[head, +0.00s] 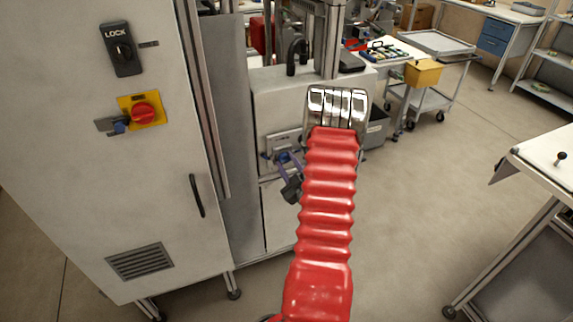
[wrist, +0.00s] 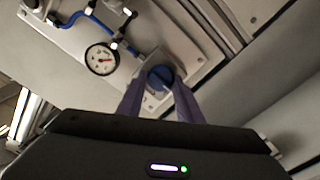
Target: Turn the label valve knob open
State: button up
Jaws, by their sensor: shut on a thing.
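The label valve knob (wrist: 160,77) is a blue round knob on a light plate, in the middle of the wrist view. My gripper (wrist: 160,88) has its two purple fingers on either side of the knob, shut on it. In the head view my gripper (head: 285,160) reaches the front panel of the grey machine, left of my red sleeved arm. The knob is too small and too covered to make out in the head view. How far the knob is turned cannot be told.
A round pressure gauge (wrist: 101,59) with blue tubing sits just left of the knob. A tall grey cabinet (head: 130,210) with a red rotary switch (head: 144,112) stands at the left. A trolley (head: 425,100) stands behind. Open floor (head: 430,190) lies to the right.

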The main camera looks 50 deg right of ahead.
jog(key=shift+w+a+f+m, duration=0.1)
jog(key=shift+a+f+m, duration=0.05)
jog(key=shift+m, duration=0.25)
jog(key=m, duration=0.8)
jog(key=shift+m, duration=0.3)
jog(key=m, duration=0.4)
jog(key=shift+m, duration=0.3)
jog(key=shift+f+m, duration=0.1)
jog(key=shift+m, duration=1.8)
jog(key=o, duration=0.8)
jog(key=shift+c, duration=0.2)
jog(key=shift+o, duration=1.4)
